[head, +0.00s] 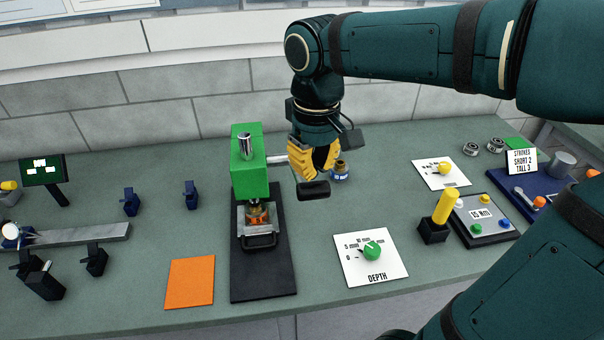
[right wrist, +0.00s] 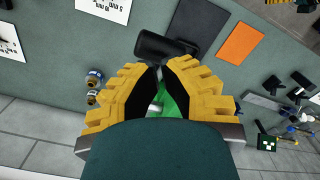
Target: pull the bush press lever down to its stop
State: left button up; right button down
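The bush press (head: 249,170) is a green column on a black base, with a silver cylinder on top. Its lever leaves the right side on a grey shaft (head: 275,160) and ends in a black grip (head: 313,190). My right gripper (head: 317,175) points down beside the press, right behind the grip. In the right wrist view its fingertips (right wrist: 158,70) nearly meet around the line of the lever bar, which they mostly hide. The black grip (right wrist: 165,45) lies just beyond the tips, and the shaft (right wrist: 155,108) shows between the fingers. My left gripper is not in view.
A small blue jar (head: 340,173) stands just right of my gripper. A depth dial plate (head: 350,273) lies front right, an orange mat (head: 190,282) front left. A black block with a yellow handle (head: 441,215) stands farther right. The bench between gripper and depth plate is clear.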

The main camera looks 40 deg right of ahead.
aim_at(314, 184)
jog(key=shift+f+b, duration=1.2)
jog(key=shift+f, duration=0.7)
jog(key=shift+s+a+f+b, duration=0.1)
jog(key=shift+s+f+b, duration=0.1)
jog(key=shift+f+b, duration=0.4)
jog(key=shift+s+a+f+b, duration=0.1)
jog(key=shift+s+f+b, duration=0.05)
jog(key=shift+f+b, duration=0.4)
jog(key=shift+s+a+f+b, duration=0.1)
jog(key=shift+s+f+b, duration=0.1)
jog(key=shift+f+b, duration=1)
jog(key=shift+f+p, duration=0.3)
jog(key=shift+f+b, duration=1)
jog(key=shift+f, duration=0.35)
